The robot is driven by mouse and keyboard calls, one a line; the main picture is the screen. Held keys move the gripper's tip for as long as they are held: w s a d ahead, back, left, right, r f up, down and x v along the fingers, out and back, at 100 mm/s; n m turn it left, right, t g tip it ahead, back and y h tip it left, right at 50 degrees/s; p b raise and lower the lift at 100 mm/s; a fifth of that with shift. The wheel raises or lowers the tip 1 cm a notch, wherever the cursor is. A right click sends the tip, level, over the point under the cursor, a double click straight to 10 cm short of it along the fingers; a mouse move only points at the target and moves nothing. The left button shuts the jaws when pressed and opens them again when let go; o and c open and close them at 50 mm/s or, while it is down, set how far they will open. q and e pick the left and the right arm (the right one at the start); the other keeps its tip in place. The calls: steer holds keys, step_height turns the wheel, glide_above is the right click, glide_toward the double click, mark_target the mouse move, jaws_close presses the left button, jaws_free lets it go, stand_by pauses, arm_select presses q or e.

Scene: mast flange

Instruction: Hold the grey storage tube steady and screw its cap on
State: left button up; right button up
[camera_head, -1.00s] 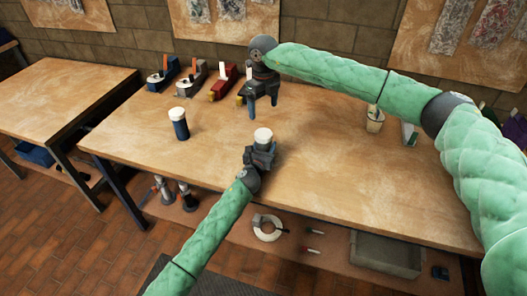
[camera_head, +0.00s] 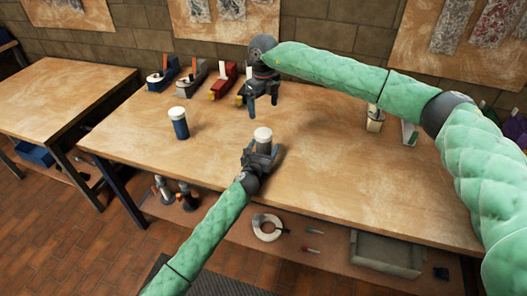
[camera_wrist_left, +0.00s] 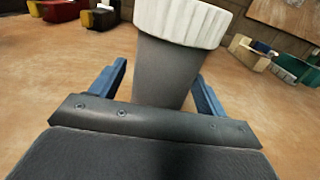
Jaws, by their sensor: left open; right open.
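The grey storage tube (camera_head: 264,147) stands upright on the workbench, with a white ribbed cap (camera_head: 263,133) sitting on its top. Both are large in the left wrist view, the tube (camera_wrist_left: 168,75) below the cap (camera_wrist_left: 182,20). My left gripper (camera_head: 263,156) is open, its blue fingers on either side of the tube. In the left wrist view a gap shows at the left finger; contact at the right one is hard to tell. My right gripper (camera_head: 263,108) is open and empty, pointing down above the bench behind the tube.
A blue tube with a white cap (camera_head: 179,124) stands to the left on the bench (camera_head: 330,165). The bench between is clear.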

arm_select(q)
steer(key=b+v, duration=0.1)
steer(key=v, duration=0.4)
steer(key=shift+f, duration=0.15)
steer(key=shift+s+a, duration=0.2)
steer(key=shift+s, duration=0.35)
